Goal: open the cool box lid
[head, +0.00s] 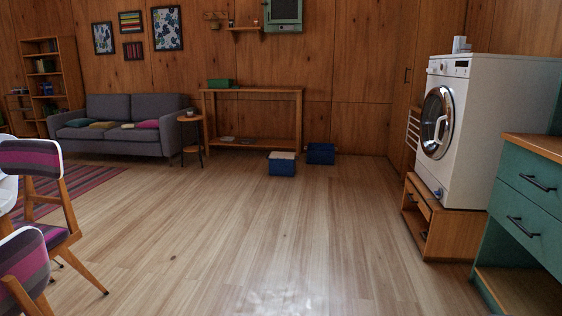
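A small blue box with a pale lid (282,168), which looks like the cool box, stands on the floor in front of the wooden console table. Its pale top appears to lie flat and closed, but it is small and far off. My gripper is not in view.
A second, dark blue box (320,154) stands just right of it. The console table (250,91) is behind them. A washing machine (475,135) on a wooden stand and green drawers (530,200) are at right, striped chairs (45,185) at left. The middle floor is clear.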

